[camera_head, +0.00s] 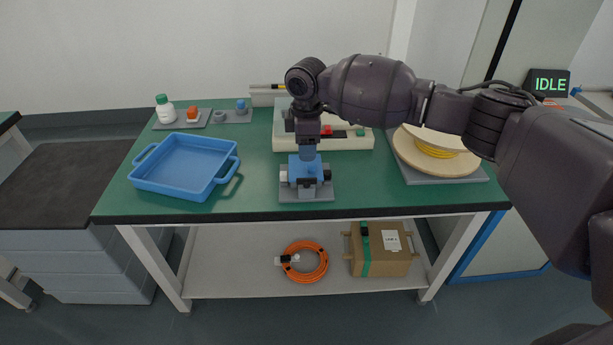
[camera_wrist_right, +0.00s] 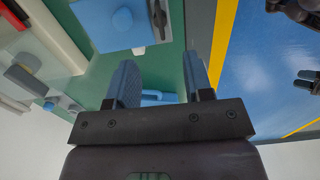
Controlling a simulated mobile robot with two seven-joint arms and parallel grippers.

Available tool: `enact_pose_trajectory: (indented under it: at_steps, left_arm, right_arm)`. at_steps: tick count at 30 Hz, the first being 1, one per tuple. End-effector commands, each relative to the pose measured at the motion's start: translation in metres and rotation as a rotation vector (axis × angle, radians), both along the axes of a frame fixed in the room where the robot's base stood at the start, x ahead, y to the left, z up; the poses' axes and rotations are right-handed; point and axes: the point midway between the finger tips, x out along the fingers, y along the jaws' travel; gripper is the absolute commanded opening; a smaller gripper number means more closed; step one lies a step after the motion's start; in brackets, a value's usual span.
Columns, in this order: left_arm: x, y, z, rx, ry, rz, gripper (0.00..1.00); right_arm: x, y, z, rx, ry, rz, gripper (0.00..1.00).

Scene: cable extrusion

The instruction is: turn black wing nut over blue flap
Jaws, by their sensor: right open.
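The cable device (camera_head: 306,178) stands on a grey plate near the front edge of the green table. It has a blue upper part, a pale left end and a dark right end. My right gripper (camera_head: 307,153) points down right above it and covers some of it. In the right wrist view its two bluish fingers (camera_wrist_right: 160,84) are apart, with nothing between them. A blue block (camera_wrist_right: 103,28) with a round blue top shows at the upper edge there. A black piece (camera_wrist_right: 158,16) sits beside it; whether this is the wing nut I cannot tell. My left gripper is not identifiable.
A blue tray (camera_head: 185,165) stands on the left of the table. Behind the device is a pale fixture (camera_head: 345,143). A wooden reel (camera_head: 437,155) with yellow cable is at the right. Small parts on grey plates (camera_head: 231,117) lie at the back left.

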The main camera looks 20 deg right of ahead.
Motion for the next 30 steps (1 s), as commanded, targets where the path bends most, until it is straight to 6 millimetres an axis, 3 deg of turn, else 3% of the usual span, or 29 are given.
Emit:
enact_pose_trajectory:
  at_steps: [9, 15, 21, 30]
  left_arm:
    - [0.003, -0.002, -0.010, -0.001, 0.007, -0.006, 0.43]
    - [0.008, -0.003, -0.008, -0.001, -0.003, -0.010, 0.43]
    - [0.007, -0.003, -0.009, 0.001, 0.000, -0.012, 0.43]
    - [0.006, -0.002, -0.010, 0.003, 0.005, -0.013, 0.43]
  right_arm:
    - [-0.001, 0.001, -0.059, 0.001, 0.006, 0.000, 0.47]
    - [-0.001, 0.001, -0.085, 0.001, 0.004, 0.000, 0.47]
    - [0.000, 0.001, -0.096, 0.002, 0.000, 0.001, 0.47]
    - [0.000, 0.001, -0.097, 0.002, -0.001, 0.001, 0.47]
